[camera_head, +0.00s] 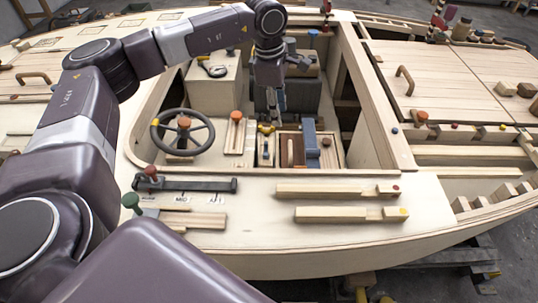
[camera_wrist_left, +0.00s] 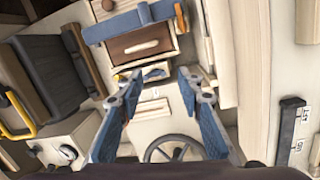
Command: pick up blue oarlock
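I cannot tell for sure which thing is the blue oarlock. In the head view a small piece with a blue top (camera_head: 313,33) stands at the back of the cockpit, partly behind my arm. A long blue-grey piece (camera_head: 310,140) lies by a brown drawer block (camera_head: 292,150); it also shows in the left wrist view (camera_wrist_left: 135,22). My left gripper (camera_head: 277,106) points down over the cockpit, just behind these pieces. In the left wrist view its two fingers (camera_wrist_left: 162,88) are apart with nothing between them. My right gripper is not in view.
A dark seat (camera_wrist_left: 48,75) is beside the gripper. The cockpit's wooden side (camera_head: 372,90) rises at right. Wooden bars (camera_head: 335,190) lie on the near deck.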

